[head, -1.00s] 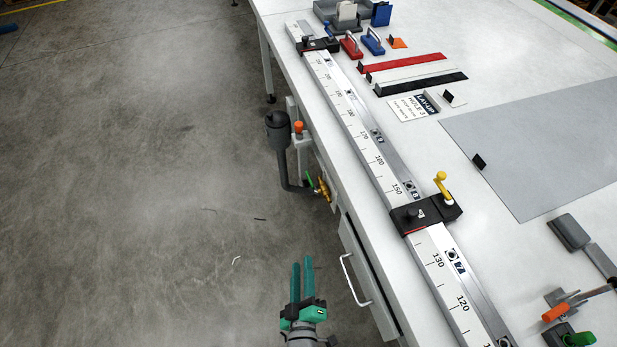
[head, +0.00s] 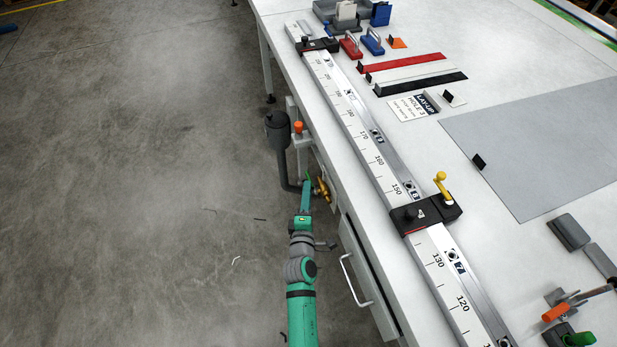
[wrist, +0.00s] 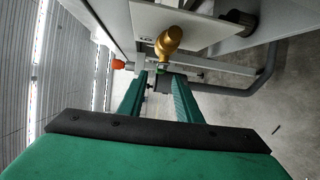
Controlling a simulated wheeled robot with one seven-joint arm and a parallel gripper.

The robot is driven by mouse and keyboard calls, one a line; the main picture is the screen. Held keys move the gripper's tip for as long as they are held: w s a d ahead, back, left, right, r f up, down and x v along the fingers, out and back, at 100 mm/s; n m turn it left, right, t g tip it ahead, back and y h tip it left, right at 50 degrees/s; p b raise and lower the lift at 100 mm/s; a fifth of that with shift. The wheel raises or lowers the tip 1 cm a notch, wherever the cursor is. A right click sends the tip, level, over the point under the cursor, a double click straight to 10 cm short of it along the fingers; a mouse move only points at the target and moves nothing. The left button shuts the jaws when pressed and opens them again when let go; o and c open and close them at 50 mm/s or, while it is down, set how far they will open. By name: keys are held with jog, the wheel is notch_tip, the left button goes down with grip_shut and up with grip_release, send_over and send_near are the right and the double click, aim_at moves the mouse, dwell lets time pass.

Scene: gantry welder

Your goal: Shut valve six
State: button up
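A brass valve (head: 322,189) with pipework sits low on the side of the long white bench in the head view. Its brass body (wrist: 170,41) also shows large in the wrist view, just beyond my fingers. No valve number is readable.
An orange knob (head: 298,127) and a dark grey pipe (head: 284,160) stand just beyond the valve. A drawer handle (head: 355,280) juts out from the bench nearer me. The bench edge overhangs on the right. The concrete floor (head: 130,200) at left is clear.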

aim_at(308, 176)
jog(key=w, duration=0.7)
jog(key=shift+d+f, duration=0.25)
jog(key=shift+f, duration=0.05)
jog(key=shift+w, duration=0.1)
grip_shut()
